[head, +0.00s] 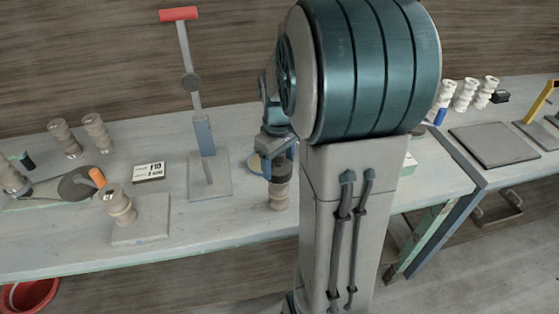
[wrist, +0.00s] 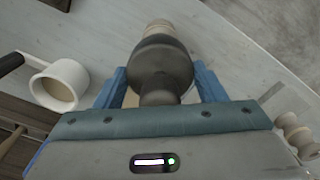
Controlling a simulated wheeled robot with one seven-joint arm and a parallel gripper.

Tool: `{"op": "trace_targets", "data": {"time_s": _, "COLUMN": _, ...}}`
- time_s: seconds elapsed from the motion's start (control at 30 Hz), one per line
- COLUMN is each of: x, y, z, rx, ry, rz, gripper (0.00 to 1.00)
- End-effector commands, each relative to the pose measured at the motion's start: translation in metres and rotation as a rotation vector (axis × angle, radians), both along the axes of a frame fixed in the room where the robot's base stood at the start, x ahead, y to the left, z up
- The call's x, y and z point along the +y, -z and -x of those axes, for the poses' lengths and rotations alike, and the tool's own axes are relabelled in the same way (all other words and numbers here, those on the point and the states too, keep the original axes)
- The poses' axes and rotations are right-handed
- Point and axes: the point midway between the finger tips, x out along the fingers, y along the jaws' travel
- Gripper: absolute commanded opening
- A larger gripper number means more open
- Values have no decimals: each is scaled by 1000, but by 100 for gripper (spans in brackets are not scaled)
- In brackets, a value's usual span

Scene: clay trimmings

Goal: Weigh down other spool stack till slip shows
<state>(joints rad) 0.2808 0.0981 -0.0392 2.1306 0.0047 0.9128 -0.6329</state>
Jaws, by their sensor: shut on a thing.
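My gripper (head: 278,168) is shut on a dark grey, knob-topped weight (wrist: 162,68), which sits between its blue fingers in the wrist view. A cream spool stack (head: 278,199) stands on the bench directly below the weight, and its end shows past the weight in the wrist view (wrist: 158,27). The weight and stack look lined up and close to touching; I cannot tell whether the weight bears on the stack. Another spool stack (head: 119,206) stands on a pale square board (head: 150,230) to the left. No slip is visible.
A lever press with a red handle (head: 179,14) stands left of my gripper. A small card (head: 149,171) and several spool stacks (head: 65,140) are farther left. A white cup (wrist: 60,83) is beside the gripper in the wrist view. A red bucket (head: 28,294) is below the bench.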

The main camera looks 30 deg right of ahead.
Motion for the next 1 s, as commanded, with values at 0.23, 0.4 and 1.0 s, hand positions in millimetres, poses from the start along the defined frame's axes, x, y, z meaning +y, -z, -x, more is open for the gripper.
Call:
{"op": "trace_targets", "data": {"time_s": 0.23, "x": 0, "y": 2, "z": -1, "rx": -3, "ry": 0, "rz": 1, "gripper": 0}}
{"op": "trace_targets", "data": {"time_s": 0.4, "x": 0, "y": 4, "z": -1, "rx": -3, "ry": 0, "rz": 1, "gripper": 0}}
{"op": "trace_targets", "data": {"time_s": 1.0, "x": 0, "y": 7, "z": 0, "rx": -1, "ry": 1, "rz": 1, "gripper": 89}}
